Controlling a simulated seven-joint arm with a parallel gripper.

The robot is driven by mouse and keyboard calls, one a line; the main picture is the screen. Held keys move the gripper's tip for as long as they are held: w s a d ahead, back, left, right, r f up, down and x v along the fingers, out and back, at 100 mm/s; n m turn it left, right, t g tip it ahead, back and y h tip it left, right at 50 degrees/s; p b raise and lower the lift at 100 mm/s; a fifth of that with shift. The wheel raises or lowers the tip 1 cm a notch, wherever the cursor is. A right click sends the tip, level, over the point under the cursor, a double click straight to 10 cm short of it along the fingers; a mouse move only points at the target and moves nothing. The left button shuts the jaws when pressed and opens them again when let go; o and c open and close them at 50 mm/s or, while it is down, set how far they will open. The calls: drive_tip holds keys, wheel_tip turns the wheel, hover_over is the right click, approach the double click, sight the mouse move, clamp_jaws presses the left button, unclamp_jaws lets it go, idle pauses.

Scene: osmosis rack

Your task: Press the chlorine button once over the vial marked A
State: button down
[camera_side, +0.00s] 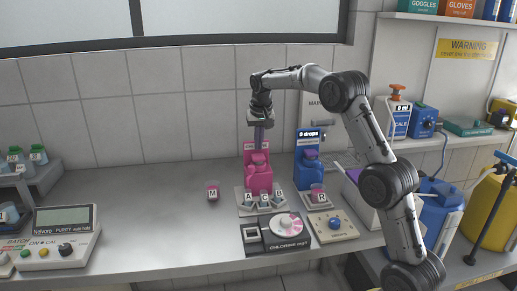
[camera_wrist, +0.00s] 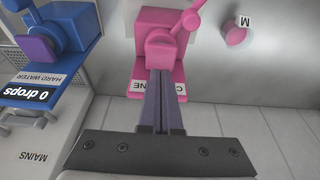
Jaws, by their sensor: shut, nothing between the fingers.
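The pink chlorine dispenser (camera_side: 258,178) stands at the back of the bench; in the wrist view the dispenser (camera_wrist: 148,18) has a partly covered label. My gripper (camera_side: 258,149) is shut and empty, pointing down at the dispenser's top. In the wrist view its fingers (camera_wrist: 162,78) overlap the label and the lower edge of the pink body; I cannot tell whether they touch it. The vial marked A (camera_side: 248,199) stands at the left of a small tray in front of the dispenser, beside the vial marked C (camera_side: 264,201).
A blue hard water dispenser (camera_side: 307,172) reading "0 drops" stands to the right, with a vial marked R (camera_side: 318,196) before it. A vial marked M (camera_side: 213,193) stands alone at left. A black chlorine kit (camera_side: 281,247) lies in front.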

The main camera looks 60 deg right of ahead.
sight(258, 156)
drive_tip(key=shift+f, duration=1.05)
drive_tip(key=shift+f, duration=0.95)
drive_tip(key=shift+r, duration=0.45)
drive_tip(key=v, duration=1.3)
drive_tip(key=shift+w+d+r, duration=0.2)
drive_tip(key=shift+w+r, duration=0.05)
drive_tip(key=shift+r, duration=0.1)
